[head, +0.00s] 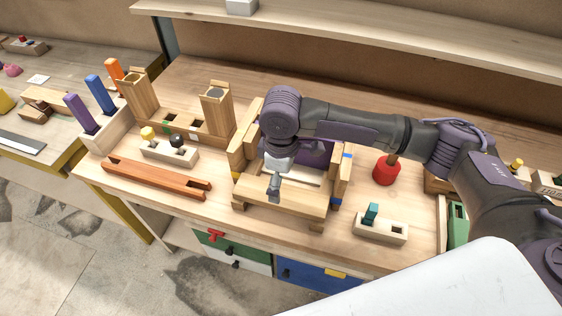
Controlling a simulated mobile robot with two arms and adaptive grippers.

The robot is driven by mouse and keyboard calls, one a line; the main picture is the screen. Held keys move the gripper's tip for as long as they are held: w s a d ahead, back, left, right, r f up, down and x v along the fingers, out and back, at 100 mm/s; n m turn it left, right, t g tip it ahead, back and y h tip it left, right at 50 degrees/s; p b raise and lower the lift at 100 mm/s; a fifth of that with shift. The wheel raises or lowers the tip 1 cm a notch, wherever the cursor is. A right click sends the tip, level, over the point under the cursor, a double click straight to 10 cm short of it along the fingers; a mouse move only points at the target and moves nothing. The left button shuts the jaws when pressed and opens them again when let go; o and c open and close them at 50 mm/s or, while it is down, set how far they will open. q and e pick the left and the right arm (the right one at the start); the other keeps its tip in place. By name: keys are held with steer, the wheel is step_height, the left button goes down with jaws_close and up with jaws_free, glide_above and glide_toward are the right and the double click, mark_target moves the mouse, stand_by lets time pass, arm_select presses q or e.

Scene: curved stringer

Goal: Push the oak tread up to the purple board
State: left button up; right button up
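The oak tread (299,207) is a pale flat board lying across the front of a wooden stair frame on the bench. The purple board (316,153) stands upright behind it, partly hidden by my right arm. A pale strip and a gap show between the tread and the purple board. My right gripper (274,192) points down over the left part of the tread. Its fingers look shut with nothing between them; whether they touch the tread I cannot tell. My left gripper is not in view.
Side posts (340,180) bound the frame. A reddish wooden rail (155,178) and a block with yellow and black knobs (168,152) lie left. A red mallet head (386,171) and a block with a teal peg (380,228) stand right. A shelf (380,35) runs behind.

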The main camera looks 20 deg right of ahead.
mark_target(285, 185)
step_height(285, 185, down, 5)
steer(key=shift+r, duration=0.2)
steer(key=shift+f+p, duration=0.3)
steer(key=shift+f, duration=0.65)
steer(key=c, duration=1.5)
steer(key=shift+w+d, duration=0.4)
steer(key=shift+w, duration=0.2)
steer(key=shift+w+d, duration=0.4)
steer(key=shift+w, duration=0.2)
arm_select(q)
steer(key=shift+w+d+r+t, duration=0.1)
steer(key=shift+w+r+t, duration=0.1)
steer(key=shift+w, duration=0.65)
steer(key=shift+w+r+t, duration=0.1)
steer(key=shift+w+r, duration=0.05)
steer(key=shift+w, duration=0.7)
arm_select(e)
steer(key=shift+w+d, duration=0.65)
steer(key=shift+w, duration=0.35)
steer(key=shift+w+d, duration=0.65)
steer(key=shift+w, duration=0.35)
